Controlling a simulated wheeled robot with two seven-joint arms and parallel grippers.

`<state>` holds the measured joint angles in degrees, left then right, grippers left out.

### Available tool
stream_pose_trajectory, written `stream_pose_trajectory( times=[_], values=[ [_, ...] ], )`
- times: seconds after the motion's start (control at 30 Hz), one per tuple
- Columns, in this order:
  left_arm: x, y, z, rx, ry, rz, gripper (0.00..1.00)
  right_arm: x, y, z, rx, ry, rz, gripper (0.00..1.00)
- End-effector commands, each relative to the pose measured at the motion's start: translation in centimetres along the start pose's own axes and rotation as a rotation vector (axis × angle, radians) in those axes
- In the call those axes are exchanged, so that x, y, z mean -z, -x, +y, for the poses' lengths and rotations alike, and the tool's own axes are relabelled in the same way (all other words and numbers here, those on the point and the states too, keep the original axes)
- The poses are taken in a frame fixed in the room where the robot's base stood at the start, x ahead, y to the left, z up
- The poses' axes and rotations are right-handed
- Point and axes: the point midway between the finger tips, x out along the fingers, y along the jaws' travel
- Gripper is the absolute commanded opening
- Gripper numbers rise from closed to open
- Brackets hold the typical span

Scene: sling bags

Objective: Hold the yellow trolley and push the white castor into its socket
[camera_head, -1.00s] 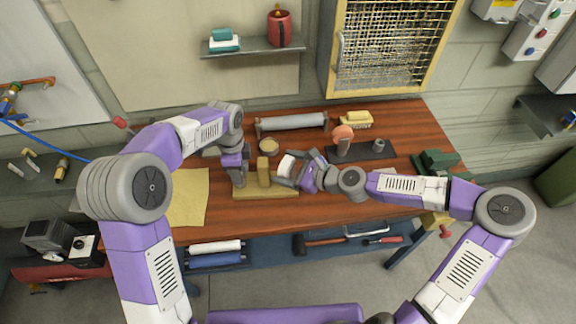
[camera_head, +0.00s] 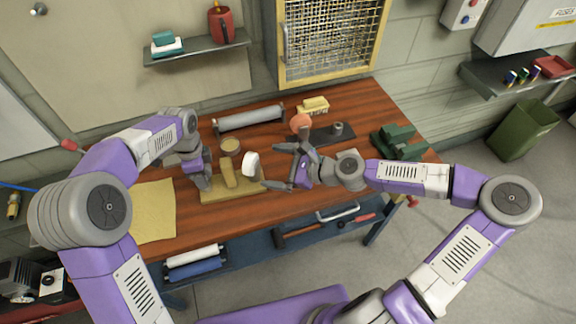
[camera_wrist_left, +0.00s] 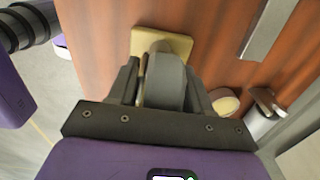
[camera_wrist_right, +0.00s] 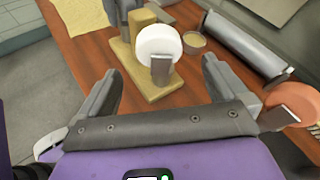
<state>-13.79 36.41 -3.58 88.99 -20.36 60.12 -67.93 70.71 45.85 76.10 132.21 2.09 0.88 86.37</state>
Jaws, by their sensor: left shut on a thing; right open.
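The yellow trolley (camera_head: 248,189) lies on the bench as a flat base with an upright post (camera_head: 228,173). My left gripper (camera_head: 203,182) is shut on the trolley at its left side. In the left wrist view a rounded grey piece (camera_wrist_left: 166,80) shows between the fingers, with the yellow base (camera_wrist_left: 178,43) beyond. The white castor (camera_head: 251,163) stands at the post's right side, a grey tab (camera_wrist_right: 161,68) facing my right gripper. My right gripper (camera_head: 270,168) is open and empty, just right of the castor and apart from it. The socket is hidden.
A tin (camera_head: 230,146) and grey roller (camera_head: 248,117) lie behind the trolley. A yellow cloth (camera_head: 153,212) lies left.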

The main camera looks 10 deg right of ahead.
Motion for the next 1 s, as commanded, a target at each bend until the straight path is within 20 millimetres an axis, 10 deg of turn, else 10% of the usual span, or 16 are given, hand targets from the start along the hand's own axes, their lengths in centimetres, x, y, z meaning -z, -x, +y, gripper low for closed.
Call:
stream_pose_trajectory(
  times=[0.73,0.77,1.0],
  values=[
    [0.0,0.1,0.0,0.002,-0.001,0.0,0.0,0.0,3.8,0.1,-0.001,0.001,0.0,1.0],
    [0.0,0.1,0.0,0.002,-0.001,0.0,0.54,0.0,3.8,0.1,-0.001,0.001,0.0,1.0],
    [0.0,0.1,0.0,0.001,-0.001,0.0,0.79,0.0,3.7,0.0,-0.001,0.001,0.0,1.0]
  ],
)
